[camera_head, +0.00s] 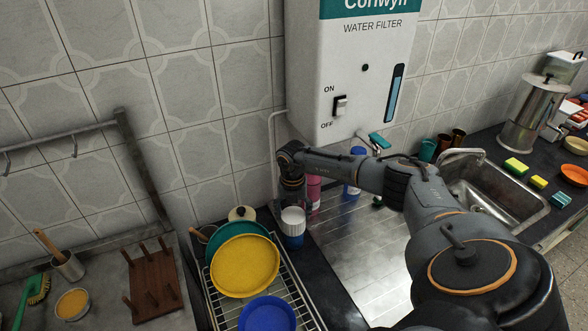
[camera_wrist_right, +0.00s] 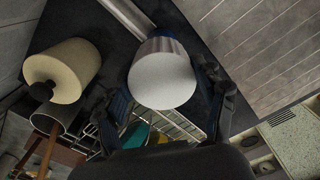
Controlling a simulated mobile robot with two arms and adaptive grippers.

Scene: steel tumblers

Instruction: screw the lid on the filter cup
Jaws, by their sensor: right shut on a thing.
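My right gripper (camera_head: 292,190) reaches in below the white water filter unit (camera_head: 362,75). Directly beneath it in the head view is a cup with a white upper part and a blue lower part (camera_head: 293,226). In the wrist view, the fingers of my right gripper (camera_wrist_right: 165,92) stand on both sides of a white, round-faced cylinder (camera_wrist_right: 162,82) and are shut on it. It looks like the white part of that cup. I cannot tell lid from cup here, or whether they are joined. My left gripper is out of view.
A dish rack (camera_head: 233,309) with a yellow plate (camera_head: 244,266) and a blue bowl (camera_head: 267,315) stands close by at the left. A pink bottle (camera_head: 313,194) and a blue bottle (camera_head: 352,188) stand behind my arm. The steel drainboard (camera_head: 350,252) is mostly clear.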

